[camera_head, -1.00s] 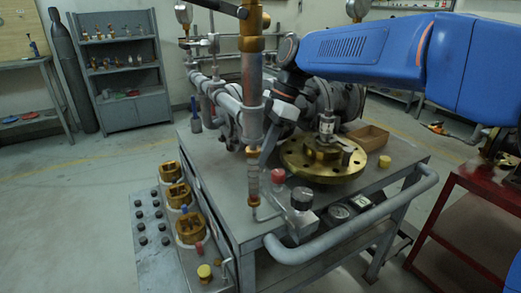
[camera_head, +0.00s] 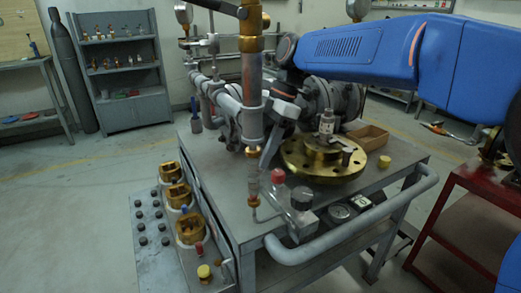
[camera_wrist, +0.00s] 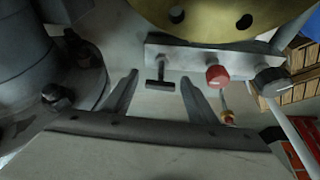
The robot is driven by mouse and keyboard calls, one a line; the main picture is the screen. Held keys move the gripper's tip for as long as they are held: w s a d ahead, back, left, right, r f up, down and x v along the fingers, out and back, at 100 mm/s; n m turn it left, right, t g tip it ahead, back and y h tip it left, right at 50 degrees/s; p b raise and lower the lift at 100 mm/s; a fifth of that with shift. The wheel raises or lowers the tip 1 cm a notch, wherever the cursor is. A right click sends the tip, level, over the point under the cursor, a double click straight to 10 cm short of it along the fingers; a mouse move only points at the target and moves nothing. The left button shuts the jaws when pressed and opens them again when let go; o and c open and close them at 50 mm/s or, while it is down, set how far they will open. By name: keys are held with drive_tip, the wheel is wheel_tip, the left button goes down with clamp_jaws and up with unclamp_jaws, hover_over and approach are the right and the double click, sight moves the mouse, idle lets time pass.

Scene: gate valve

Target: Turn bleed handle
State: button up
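A small dark T-shaped handle (camera_wrist: 162,82), which looks like the bleed handle, sticks out from a pale metal block in the wrist view. The block (camera_wrist: 192,60) also carries a red knob (camera_wrist: 216,76) and a black round knob (camera_wrist: 271,81). My gripper (camera_wrist: 158,77) is open, with one finger on each side of the T-handle. I see gaps between handle and fingers; how deep they reach is unclear. In the head view the red knob (camera_head: 278,176) and black knob (camera_head: 301,198) show, but I cannot make out the T-handle. My gripper there is partly hidden behind the vertical pipe.
A brass flange (camera_head: 323,169) sits right of the block on the grey cart. The vertical pipe (camera_head: 252,95) stands close left of my gripper. A cart rail (camera_head: 355,225) runs along the front. A wooden tray (camera_head: 370,135) and yellow cap (camera_head: 384,161) lie to the right.

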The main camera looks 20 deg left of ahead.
drive_tip(key=v, duration=1.7)
drive_tip(key=shift+w+r, duration=0.15)
drive_tip(key=shift+w, duration=0.05)
drive_tip(key=shift+d, duration=0.1)
